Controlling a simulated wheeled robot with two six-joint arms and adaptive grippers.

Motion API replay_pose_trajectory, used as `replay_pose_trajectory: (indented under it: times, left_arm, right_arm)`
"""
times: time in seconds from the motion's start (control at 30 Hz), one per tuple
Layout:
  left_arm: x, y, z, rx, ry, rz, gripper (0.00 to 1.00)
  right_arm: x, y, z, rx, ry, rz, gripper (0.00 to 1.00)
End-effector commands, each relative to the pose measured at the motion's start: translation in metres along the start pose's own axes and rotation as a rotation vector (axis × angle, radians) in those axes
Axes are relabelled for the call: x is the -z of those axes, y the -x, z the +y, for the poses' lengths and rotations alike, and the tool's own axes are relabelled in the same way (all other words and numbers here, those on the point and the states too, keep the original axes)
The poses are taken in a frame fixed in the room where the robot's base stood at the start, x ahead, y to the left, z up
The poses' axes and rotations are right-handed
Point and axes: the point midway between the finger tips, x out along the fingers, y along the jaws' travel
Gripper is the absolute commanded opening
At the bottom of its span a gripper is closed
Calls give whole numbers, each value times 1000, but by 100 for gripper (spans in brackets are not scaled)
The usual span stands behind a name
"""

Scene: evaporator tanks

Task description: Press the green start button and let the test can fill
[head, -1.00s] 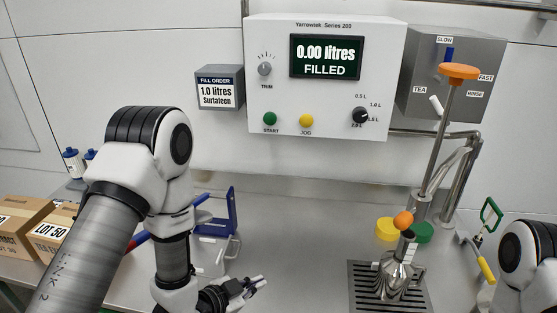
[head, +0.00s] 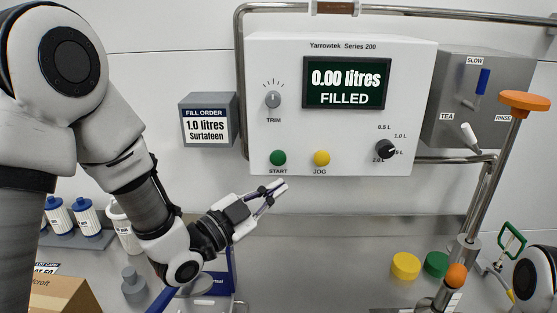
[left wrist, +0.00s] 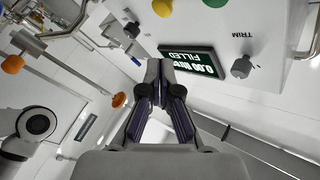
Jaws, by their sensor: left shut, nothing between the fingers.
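The green START button (head: 278,158) is on the lower left of the white control box (head: 420,70). The display (head: 345,82) reads 0.00 litres FILLED. My left gripper (head: 281,187) is shut and empty, with its tips just below the START button in the head view; I see no contact. In the left wrist view the shut fingers (left wrist: 160,66) overlap the display's edge, and the green button (left wrist: 203,2) is cut off at the top. The test can is not clearly visible; only the top of a metal fitting with an orange knob (head: 456,276) shows. My right gripper is out of view.
The yellow JOG button (head: 321,158) sits right of START. The TRIM knob (head: 273,99) and volume selector (head: 386,149) are on the same face. The fill order box (head: 209,121) is to the left. A tall orange-topped lever (head: 525,100) stands right.

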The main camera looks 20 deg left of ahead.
Motion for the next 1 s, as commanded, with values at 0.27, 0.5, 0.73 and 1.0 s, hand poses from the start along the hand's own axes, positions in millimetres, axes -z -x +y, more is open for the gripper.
replay_pose_trajectory:
  times: [0.27, 0.5, 0.73, 1.0]
  left_arm:
    - [-5, -9, -8, 1, 2, 0, 0]
    - [-22, -34, -26, 1, 0, -1, 0]
    - [-40, -54, -39, 0, 0, 0, 0]
    - [-46, -62, -44, -1, 1, -1, 0]
  right_arm:
    - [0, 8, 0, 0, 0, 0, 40]
    - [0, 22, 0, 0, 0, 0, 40]
    - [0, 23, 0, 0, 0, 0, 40]
    - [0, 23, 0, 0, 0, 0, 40]
